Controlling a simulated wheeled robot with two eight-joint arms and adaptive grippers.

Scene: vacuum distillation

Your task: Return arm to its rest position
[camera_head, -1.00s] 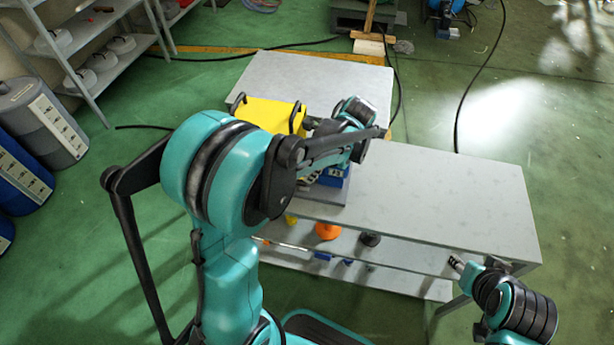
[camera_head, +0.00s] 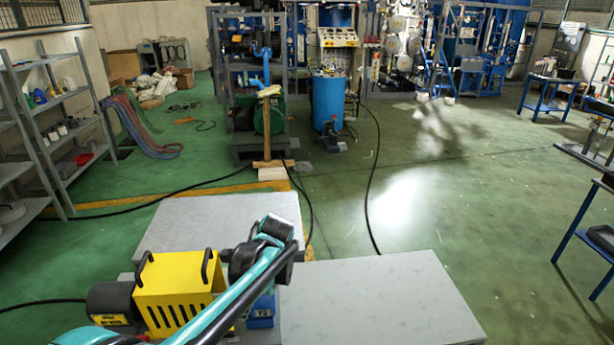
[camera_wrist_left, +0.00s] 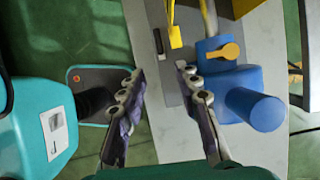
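My left arm comes in from the bottom left in the head view, its teal and black wrist section beside the yellow pump housing (camera_head: 182,285). The fingers are not distinguishable there. In the left wrist view my left gripper (camera_wrist_left: 162,72) has its two fingers well apart, with nothing between them. Below it is the grey table top (camera_wrist_left: 165,125). A blue fitting with a yellow-orange handle (camera_wrist_left: 228,52) and a blue cylinder (camera_wrist_left: 255,110) is beside the right finger; I cannot tell whether they touch. My right gripper is in neither current view.
The grey table (camera_head: 370,295) has a clear right part. A second grey top (camera_head: 215,225) lies behind the pump. Shelves (camera_head: 60,125) stand at the left, a blue drum (camera_head: 328,103) stands further back, and a blue-framed table (camera_head: 590,235) stands at the right. Cables cross the green floor.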

